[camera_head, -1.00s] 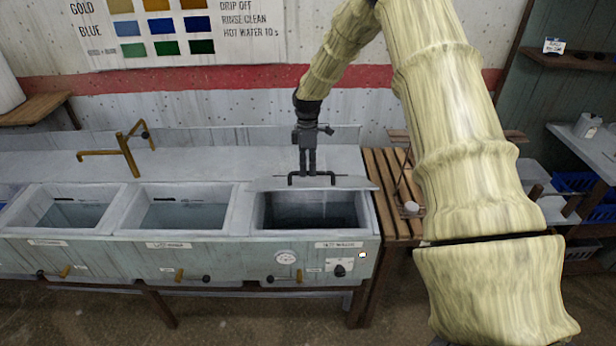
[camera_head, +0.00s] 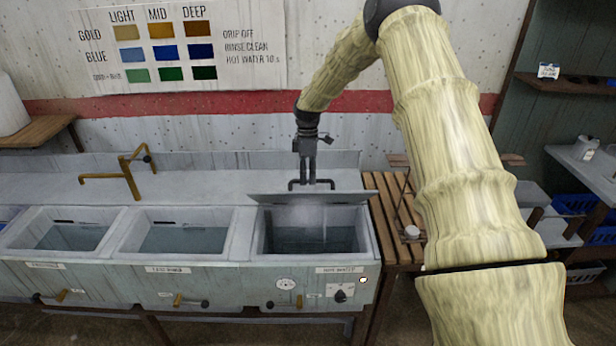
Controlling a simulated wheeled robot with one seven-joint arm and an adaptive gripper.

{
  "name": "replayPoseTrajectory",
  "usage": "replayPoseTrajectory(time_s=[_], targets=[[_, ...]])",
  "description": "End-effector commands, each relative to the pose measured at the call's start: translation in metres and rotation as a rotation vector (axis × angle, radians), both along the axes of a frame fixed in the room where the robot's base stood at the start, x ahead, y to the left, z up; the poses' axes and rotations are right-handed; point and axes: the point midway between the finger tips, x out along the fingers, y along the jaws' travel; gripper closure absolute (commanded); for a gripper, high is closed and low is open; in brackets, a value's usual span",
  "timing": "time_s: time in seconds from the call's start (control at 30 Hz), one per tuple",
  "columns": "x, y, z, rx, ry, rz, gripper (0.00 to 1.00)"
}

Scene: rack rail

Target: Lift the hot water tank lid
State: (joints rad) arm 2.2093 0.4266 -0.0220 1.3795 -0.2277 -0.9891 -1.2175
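The hot water tank (camera_head: 333,272) is the rightmost basin of the grey sink unit, with a dark interior and water inside. Its grey lid (camera_head: 345,197) is tilted up at the back of the opening, with the front part of the basin uncovered. A dark bar handle (camera_head: 311,185) stands on the lid. My gripper (camera_head: 311,178) is at this handle, above the lid, pointing down. The fingers look close together at the bar, but they are too small to tell whether they are closed around it.
Two open water basins (camera_head: 68,237) (camera_head: 181,240) lie to the left, with a brass tap (camera_head: 128,177) behind them. A slatted wooden rack (camera_head: 385,215) adjoins the tank's right side and holds a small white cup (camera_head: 411,232). Blue crates (camera_head: 574,204) stand at the far right.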

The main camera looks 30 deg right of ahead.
Motion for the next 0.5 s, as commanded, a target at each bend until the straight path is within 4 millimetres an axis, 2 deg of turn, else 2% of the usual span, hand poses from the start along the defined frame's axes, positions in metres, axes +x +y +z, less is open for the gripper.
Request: replayPoseTrajectory(time_s=[0.03, 0.1, 0.5], targets=[[-0.0006, -0.001, -0.004, -0.001, 0.001, -0.002, 0.77], [-0.0006, -0.0009, -0.0037, -0.001, 0.001, -0.002, 0.65], [0.0005, -0.0006, 0.0028, 0.0, 0.0, 0.0, 0.65]])
